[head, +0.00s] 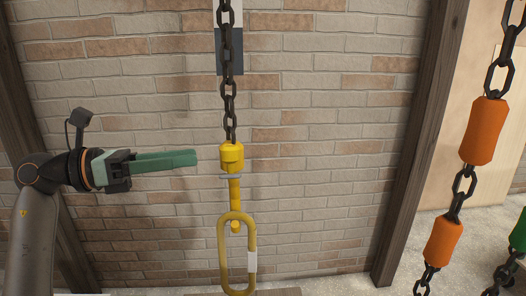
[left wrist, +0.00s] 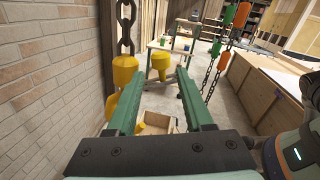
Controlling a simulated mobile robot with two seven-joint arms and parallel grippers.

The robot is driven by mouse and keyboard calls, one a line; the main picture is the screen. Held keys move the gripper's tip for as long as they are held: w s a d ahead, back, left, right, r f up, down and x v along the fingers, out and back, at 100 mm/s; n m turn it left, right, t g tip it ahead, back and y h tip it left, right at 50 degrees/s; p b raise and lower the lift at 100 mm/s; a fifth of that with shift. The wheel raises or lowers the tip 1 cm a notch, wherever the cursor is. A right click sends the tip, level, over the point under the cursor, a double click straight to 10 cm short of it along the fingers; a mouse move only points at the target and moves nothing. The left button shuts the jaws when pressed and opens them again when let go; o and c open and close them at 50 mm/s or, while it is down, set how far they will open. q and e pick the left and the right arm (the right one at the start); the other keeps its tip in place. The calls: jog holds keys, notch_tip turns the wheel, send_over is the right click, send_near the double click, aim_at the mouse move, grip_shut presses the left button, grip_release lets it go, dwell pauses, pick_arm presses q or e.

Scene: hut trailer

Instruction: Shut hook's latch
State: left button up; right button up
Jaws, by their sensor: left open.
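The yellow hook (head: 232,185) hangs upright from a dark chain (head: 229,70) in front of the brick wall. A thin grey piece crosses it just below its thick top; I cannot tell whether this is the latch or how the latch stands. A long yellow oval link (head: 222,255) with a white tag hangs at its lower end. My left gripper (head: 195,158) is left of the hook, fingers pointing right, apart from it. In the left wrist view, its green fingers (left wrist: 160,72) are spread and empty. The hook's top (left wrist: 125,70) shows beyond the left finger, which hides part below. My right gripper is not in view.
A brick wall (head: 330,120) stands close behind the hook. Chains with orange sleeves (head: 484,130) and a green sleeve (head: 518,232) hang at the right. Another yellow piece (left wrist: 160,62) and wooden boxes (left wrist: 282,98) are farther off in the left wrist view.

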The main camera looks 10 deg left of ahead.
aim_at(231, 168)
pick_arm(q)
jog(key=p+x, duration=0.2)
jog(key=x, duration=0.9)
jog(key=shift+d, duration=0.3)
jog(key=shift+w, duration=0.1)
grip_shut()
dwell(0.8)
